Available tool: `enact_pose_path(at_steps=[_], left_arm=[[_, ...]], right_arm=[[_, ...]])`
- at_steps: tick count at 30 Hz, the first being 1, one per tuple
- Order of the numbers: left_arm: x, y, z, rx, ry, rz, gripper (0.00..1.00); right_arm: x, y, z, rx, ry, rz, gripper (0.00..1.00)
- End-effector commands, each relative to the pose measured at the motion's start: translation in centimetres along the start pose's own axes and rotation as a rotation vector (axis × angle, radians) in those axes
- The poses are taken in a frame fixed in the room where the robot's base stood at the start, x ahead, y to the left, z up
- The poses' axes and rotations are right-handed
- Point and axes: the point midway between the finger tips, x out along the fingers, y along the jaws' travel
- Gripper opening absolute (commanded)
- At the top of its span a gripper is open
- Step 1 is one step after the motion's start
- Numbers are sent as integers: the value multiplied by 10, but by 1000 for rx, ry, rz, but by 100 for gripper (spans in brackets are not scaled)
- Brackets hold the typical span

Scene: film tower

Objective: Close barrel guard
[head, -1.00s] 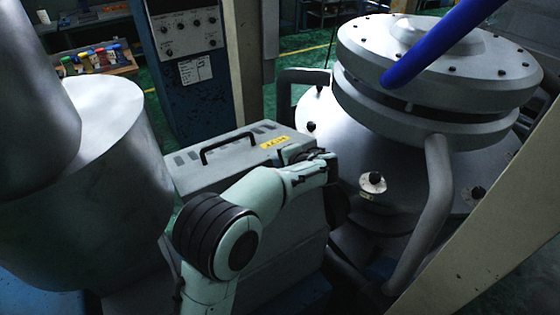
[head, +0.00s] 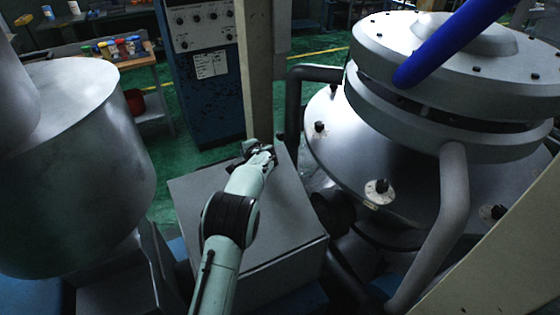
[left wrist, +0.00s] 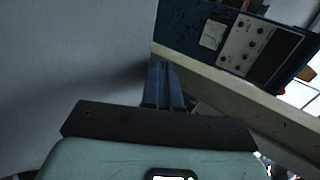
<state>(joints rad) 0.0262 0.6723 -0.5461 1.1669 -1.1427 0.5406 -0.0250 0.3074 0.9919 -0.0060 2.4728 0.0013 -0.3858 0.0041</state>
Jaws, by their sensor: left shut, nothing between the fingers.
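A grey box-shaped cover (head: 290,215), which I take to be the barrel guard, sits in the middle of the head view between two large metal bodies. Its plain flat face is up; no handle or label shows on it. My left arm reaches over it from the bottom, hiding part of its top. My left gripper (head: 262,155) is by its far edge, shut and empty; contact cannot be told. In the left wrist view its fingers (left wrist: 163,85) are together, beside a broad grey surface (left wrist: 75,60). My right gripper is not in view.
A domed metal machine (head: 350,150) with a blue pipe (head: 445,45) stands close at right. A metal vessel (head: 75,170) stands at left. A control cabinet (head: 205,90) and beige post (head: 267,75) are behind. Green floor shows beyond.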

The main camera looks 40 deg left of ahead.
Motion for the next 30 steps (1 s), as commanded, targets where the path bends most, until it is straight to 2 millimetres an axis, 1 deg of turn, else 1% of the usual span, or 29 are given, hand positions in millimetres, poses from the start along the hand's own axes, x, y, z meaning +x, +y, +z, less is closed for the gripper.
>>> enact_pose_path(at_steps=[1, 6, 9, 13, 16, 21, 24, 30], left_arm=[[18, 11, 2, 5, -5, 2, 0], [65, 40, 2, 4, -3, 2, 0], [88, 58, 1, 4, -1, 3, 0], [113, 80, 1, 2, -1, 3, 0], [128, 95, 0, 2, 0, 3, 0], [144, 114, 0, 1, 1, 2, 0], [149, 121, 0, 0, 1, 2, 0], [154, 128, 0, 0, 0, 1, 0]], right_arm=[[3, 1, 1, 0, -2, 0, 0], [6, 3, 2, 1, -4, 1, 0], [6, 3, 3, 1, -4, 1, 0], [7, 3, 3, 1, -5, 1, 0], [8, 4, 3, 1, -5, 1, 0], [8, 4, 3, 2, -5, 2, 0], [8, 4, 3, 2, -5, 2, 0], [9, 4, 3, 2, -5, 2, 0]])
